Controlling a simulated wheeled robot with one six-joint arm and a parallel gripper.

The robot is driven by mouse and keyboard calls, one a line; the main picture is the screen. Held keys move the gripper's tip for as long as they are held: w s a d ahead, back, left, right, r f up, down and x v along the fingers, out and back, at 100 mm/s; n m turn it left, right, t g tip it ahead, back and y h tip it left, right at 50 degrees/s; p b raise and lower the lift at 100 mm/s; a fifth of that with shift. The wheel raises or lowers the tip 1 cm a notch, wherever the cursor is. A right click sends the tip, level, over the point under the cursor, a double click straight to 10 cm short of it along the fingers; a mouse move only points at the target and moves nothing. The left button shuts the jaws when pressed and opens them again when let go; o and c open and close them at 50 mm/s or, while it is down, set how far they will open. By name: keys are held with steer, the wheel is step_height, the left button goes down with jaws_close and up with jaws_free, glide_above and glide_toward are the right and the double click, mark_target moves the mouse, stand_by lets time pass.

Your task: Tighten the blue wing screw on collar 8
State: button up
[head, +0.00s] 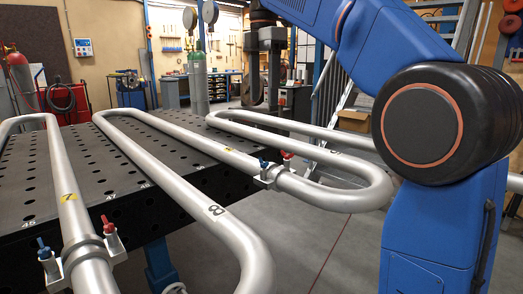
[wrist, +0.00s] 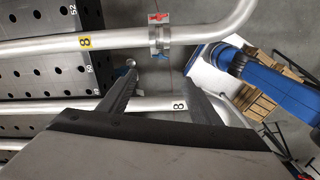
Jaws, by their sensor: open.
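Collar 8 (wrist: 159,39) is a metal clamp around a silver pipe in the wrist view, beside a yellow label 8 (wrist: 84,41). Its red wing screw (wrist: 158,17) is on the upper side; its blue wing screw (wrist: 163,57) shows only as a small bit below the pipe. In the head view, what looks like the same collar (head: 268,176) has a blue screw (head: 264,163) and a red screw (head: 287,156) standing up. My gripper (wrist: 159,77) is open and empty, its fingertips below the collar in the wrist picture. The head view shows it (head: 262,98) pointing down beyond the collar.
Another collar (head: 82,256) with blue and red screws sits on the front left pipe. A pipe with a black 8 (wrist: 180,105) passes beneath my fingers. Pipe bends overhang the perforated black table (head: 100,190). Grey floor (head: 330,235) is open right of the table.

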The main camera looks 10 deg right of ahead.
mark_target(263, 163)
step_height(263, 163, down, 17)
steer(key=shift+r, duration=0.1)
stand_by(0.5)
steer(key=c, duration=1.1)
